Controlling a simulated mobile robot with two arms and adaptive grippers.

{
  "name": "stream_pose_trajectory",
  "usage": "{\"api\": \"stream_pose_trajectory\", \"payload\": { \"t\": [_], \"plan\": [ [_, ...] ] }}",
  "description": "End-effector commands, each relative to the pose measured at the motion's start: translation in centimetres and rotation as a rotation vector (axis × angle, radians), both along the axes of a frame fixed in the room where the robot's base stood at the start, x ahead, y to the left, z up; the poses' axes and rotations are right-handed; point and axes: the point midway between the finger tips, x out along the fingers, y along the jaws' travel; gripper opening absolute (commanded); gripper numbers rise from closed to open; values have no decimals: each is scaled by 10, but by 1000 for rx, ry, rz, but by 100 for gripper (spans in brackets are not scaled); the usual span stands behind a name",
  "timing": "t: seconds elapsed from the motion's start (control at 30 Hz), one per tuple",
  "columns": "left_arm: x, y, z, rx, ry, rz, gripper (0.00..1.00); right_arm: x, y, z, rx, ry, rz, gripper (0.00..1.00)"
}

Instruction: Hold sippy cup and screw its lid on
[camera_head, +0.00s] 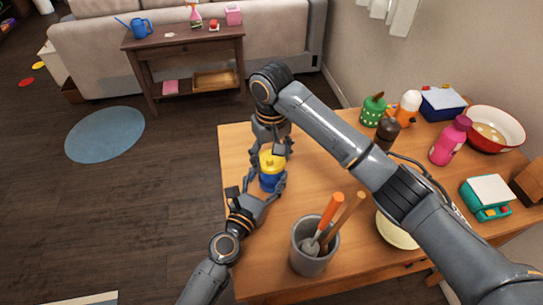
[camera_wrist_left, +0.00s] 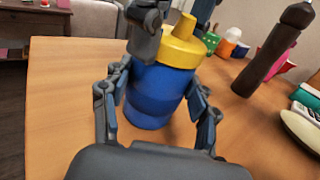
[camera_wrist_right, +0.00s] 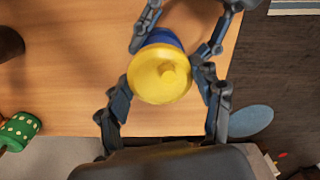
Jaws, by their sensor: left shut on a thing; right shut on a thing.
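The sippy cup (camera_head: 269,182) is blue and stands upright near the left edge of the wooden table; it also shows in the left wrist view (camera_wrist_left: 154,93). Its yellow lid (camera_head: 271,161) with a spout sits on top of the cup, seen from above in the right wrist view (camera_wrist_right: 161,74). My left gripper (camera_head: 268,189) is shut around the blue body, a finger on each side. My right gripper (camera_head: 272,150) comes from above and is shut on the yellow lid. Whether the lid's thread is engaged cannot be seen.
A grey utensil crock (camera_head: 312,257) stands at the front of the table (camera_head: 262,258). A pale plate (camera_head: 394,232), a pink bottle (camera_head: 448,143), a dark mill (camera_head: 387,133) and a red bowl (camera_head: 497,130) stand to the right. The table's left edge is close to the cup.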

Motion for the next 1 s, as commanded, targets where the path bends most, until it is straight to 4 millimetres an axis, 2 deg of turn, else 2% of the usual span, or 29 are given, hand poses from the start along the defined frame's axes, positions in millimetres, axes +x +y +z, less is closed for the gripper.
{"api": "stream_pose_trajectory", "payload": {
  "t": [0.17, 0.2, 0.3, 0.67, 0.77, 1.0],
  "plan": [
    [-1, -1, 1, -1, -2, -3, 0, 1, 0, 0, 1, -2, 2, 28],
    [-1, -1, 1, -1, -2, -3, 0, 1, 0, 0, 1, -2, 2, 70],
    [0, -1, 1, 0, -1, -3, 0, 0, 0, 0, 1, -2, 3, 88],
    [0, 0, 0, 0, -1, -1, 0, 0, 0, 1, 1, -2, 5, 88],
    [0, 0, 0, 0, -1, -1, 0, 1, 0, 8, 0, -3, 5, 88],
    [0, 0, 0, 0, -1, -1, 0, 1, 0, 39, 1, -4, 5, 88]
  ]
}}
